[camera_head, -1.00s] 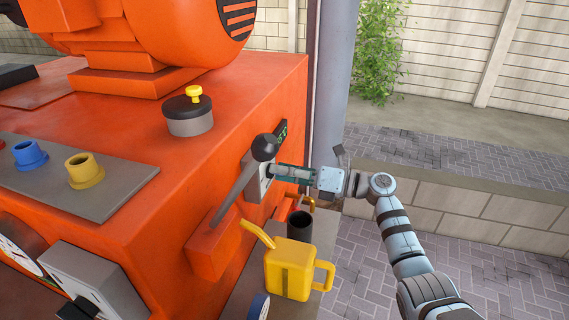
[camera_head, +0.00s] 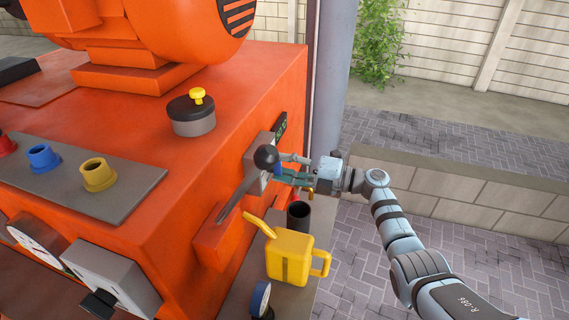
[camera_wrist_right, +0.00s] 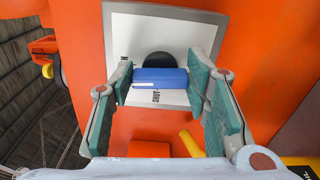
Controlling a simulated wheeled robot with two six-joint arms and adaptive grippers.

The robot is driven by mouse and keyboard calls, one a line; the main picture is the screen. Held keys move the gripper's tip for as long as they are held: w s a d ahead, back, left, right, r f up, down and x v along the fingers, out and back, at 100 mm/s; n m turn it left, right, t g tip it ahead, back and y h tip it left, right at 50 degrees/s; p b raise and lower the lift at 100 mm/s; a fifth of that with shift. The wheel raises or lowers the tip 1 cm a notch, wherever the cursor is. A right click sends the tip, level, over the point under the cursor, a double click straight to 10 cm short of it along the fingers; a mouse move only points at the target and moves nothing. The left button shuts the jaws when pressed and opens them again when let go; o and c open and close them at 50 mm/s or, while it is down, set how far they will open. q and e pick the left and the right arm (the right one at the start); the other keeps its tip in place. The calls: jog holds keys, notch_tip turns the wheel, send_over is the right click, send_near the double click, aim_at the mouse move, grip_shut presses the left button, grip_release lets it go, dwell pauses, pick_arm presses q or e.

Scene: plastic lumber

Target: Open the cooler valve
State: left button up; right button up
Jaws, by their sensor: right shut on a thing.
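The cooler valve has a blue handle (camera_wrist_right: 160,79) in front of a black round hub on a white plate (camera_wrist_right: 122,25) on the orange machine's side. The handle lies crosswise in the right wrist view. Lettering reading SHUT shows just below it; other lettering at its left is partly hidden. My right gripper (camera_wrist_right: 160,82) is shut on the blue handle, one green-padded finger at each end. In the head view, the right gripper (camera_head: 284,170) reaches the machine's side from the right, with a bit of the blue handle (camera_head: 277,171) showing. My left gripper is not in view.
A lever with a black ball (camera_head: 266,157) stands close beside the right gripper. A yellow oil can (camera_head: 290,257) and a dark cylinder (camera_head: 299,215) stand below it. A grey post (camera_head: 333,75) rises behind. Paved ground at the right is open.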

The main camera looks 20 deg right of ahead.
dwell(0.3)
jog(key=o, duration=1.2)
jog(key=shift+c, duration=0.2)
jog(key=shift+d, duration=0.1)
jog(key=v, duration=1.2)
